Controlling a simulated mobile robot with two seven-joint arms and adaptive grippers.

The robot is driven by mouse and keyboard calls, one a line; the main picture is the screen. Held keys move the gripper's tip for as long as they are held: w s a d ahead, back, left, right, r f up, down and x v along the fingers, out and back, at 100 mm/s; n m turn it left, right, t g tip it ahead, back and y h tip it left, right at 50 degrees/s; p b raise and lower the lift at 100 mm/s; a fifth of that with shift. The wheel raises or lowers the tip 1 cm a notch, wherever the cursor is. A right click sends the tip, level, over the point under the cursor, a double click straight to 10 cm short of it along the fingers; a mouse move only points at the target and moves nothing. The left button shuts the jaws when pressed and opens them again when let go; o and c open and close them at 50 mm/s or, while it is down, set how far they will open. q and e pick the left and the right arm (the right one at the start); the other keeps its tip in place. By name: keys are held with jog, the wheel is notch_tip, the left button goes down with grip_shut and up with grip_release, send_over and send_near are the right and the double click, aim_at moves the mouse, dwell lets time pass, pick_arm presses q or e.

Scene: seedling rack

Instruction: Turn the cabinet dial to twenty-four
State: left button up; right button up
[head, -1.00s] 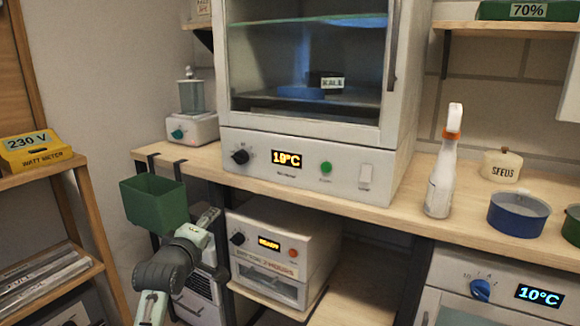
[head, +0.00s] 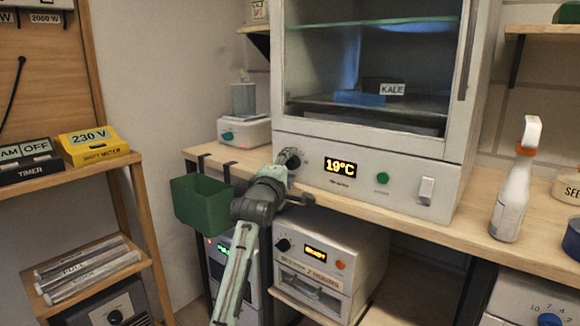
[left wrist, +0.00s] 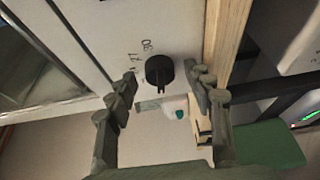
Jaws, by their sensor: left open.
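The white cabinet (head: 370,165) stands on the wooden bench, with a lit display (head: 340,168) reading 19°C. Its black dial (head: 292,158) is at the left of the front panel, partly hidden by my left gripper (head: 287,168). In the left wrist view the dial (left wrist: 160,72) shows ahead, between the fingertips of my open left gripper (left wrist: 161,84). I see no finger clearly touching it. Numbers are printed beside the dial, too small to read surely. My right gripper is not in view.
A green bin (head: 203,205) hangs from the bench edge, close to my left arm. A green button (head: 382,178) and a white switch (head: 426,190) are right of the display. A smaller oven (head: 325,262) stands below. A spray bottle (head: 514,190) stands at the right.

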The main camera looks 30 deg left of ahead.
pick_arm(q)
jog(key=shift+w+a, duration=0.1)
jog(key=shift+w, duration=0.15)
jog(key=shift+c, duration=0.2)
jog(key=c, duration=1.1)
